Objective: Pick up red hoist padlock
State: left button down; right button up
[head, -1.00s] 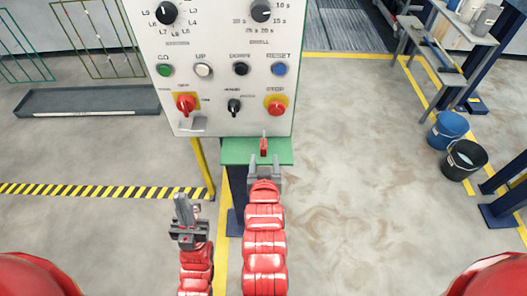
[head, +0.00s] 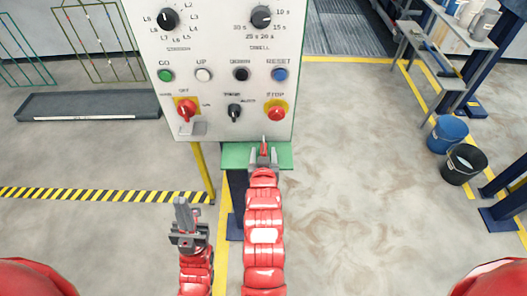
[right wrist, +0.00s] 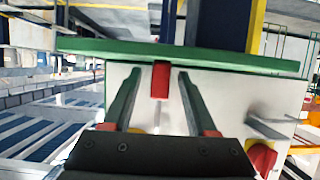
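The red padlock (head: 265,147) stands on the small green shelf (head: 232,155) below the control panel, with its grey shackle upward in the head view. In the right wrist view, which looks upside down, the padlock (right wrist: 160,80) shows between two fingers with a gap on each side. My right gripper (head: 264,155) is open at the shelf, its fingers reaching along both sides of the padlock without visible contact. My left gripper (head: 184,212) is low and left of the shelf, away from the padlock; its finger gap is not clear.
The white control panel (head: 215,75) with knobs and buttons rises just behind the shelf. A yellow post (head: 203,170) stands left of the shelf. A blue bucket (head: 447,134) and a black bucket (head: 462,164) are at the right. The floor between is clear.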

grip_shut()
jog(key=shift+r, duration=0.15)
